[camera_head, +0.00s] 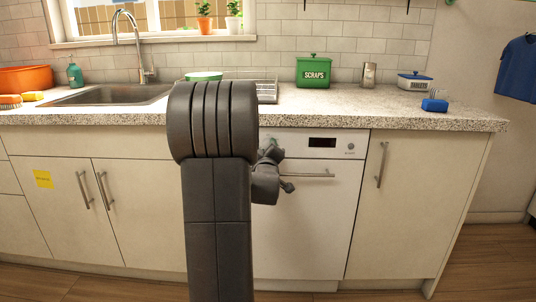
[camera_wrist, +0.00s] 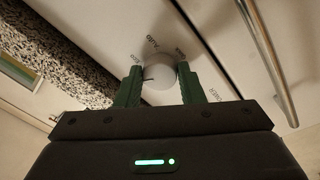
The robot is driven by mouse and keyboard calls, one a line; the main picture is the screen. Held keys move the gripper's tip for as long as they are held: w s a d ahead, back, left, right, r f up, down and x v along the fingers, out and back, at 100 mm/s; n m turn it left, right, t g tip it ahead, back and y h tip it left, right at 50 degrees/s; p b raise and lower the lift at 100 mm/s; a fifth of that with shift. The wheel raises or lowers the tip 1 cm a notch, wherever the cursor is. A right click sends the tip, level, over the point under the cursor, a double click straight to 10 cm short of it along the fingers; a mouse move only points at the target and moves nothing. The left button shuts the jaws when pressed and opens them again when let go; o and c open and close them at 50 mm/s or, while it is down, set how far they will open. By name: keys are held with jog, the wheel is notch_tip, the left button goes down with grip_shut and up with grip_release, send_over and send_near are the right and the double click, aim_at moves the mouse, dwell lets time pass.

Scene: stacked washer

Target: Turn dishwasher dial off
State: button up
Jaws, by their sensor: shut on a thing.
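The white dishwasher (camera_head: 318,210) stands under the counter, with a dark display (camera_head: 322,143) on its top panel. In the wrist view the round white dial (camera_wrist: 159,80) sits between the two green fingers of my gripper (camera_wrist: 159,84), which is shut on it. Printed labels, one reading "Auto", surround the dial; the others are hard to read. In the head view my gripper (camera_head: 271,152) is at the left part of the panel, and my arm hides the dial there.
The dishwasher's bar handle (camera_head: 306,175) runs just below the panel, and it also shows in the wrist view (camera_wrist: 268,60). The speckled countertop (camera_head: 330,108) overhangs above. Cabinet doors with upright handles flank the dishwasher. The wooden floor in front shows no loose objects.

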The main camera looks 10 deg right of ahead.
jog(key=n+b, duration=0.1)
jog(key=n, duration=0.4)
jog(key=shift+d+y+b, duration=0.1)
jog(key=shift+y+b, duration=0.2)
jog(key=shift+n, duration=0.4)
jog(key=o, duration=1)
jog(key=shift+r, duration=0.1)
jog(key=p+v, duration=0.2)
jog(key=v, duration=1.2)
jog(key=shift+w+d, duration=0.1)
jog(key=b+x, duration=0.2)
jog(key=x, duration=1.1)
jog(key=shift+w, duration=0.4)
